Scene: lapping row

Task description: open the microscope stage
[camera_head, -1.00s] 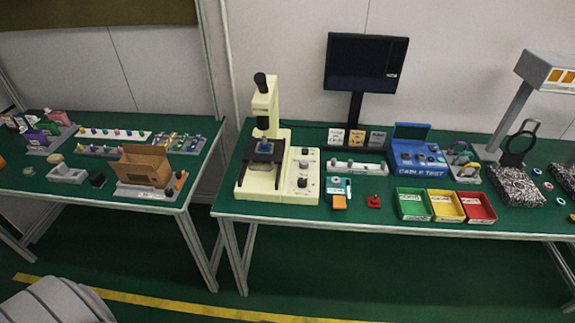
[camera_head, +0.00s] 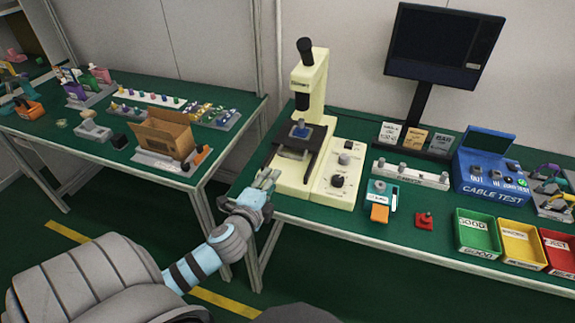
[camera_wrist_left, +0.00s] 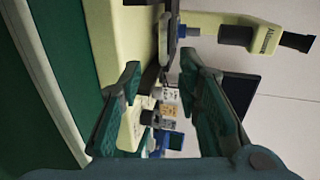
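The cream microscope (camera_head: 310,85) stands at the left end of the right-hand table, upright, with a black eyepiece on top. Its dark stage (camera_head: 313,142) carries a small blue piece (camera_head: 299,131) below the objective. My left gripper (camera_head: 262,188) is in front and to the left of the microscope base, at the table's front left corner. In the left wrist view its two fingers (camera_wrist_left: 160,100) are spread apart with nothing held between them. The microscope (camera_wrist_left: 120,40) shows sideways there, beyond the fingertips. My right gripper is in neither view.
A cream control box with knobs (camera_head: 340,175) adjoins the microscope's right side. A monitor (camera_head: 443,45) stands behind. Green (camera_head: 477,232), yellow and red bins lie at the right. A gap separates the left table (camera_head: 235,110).

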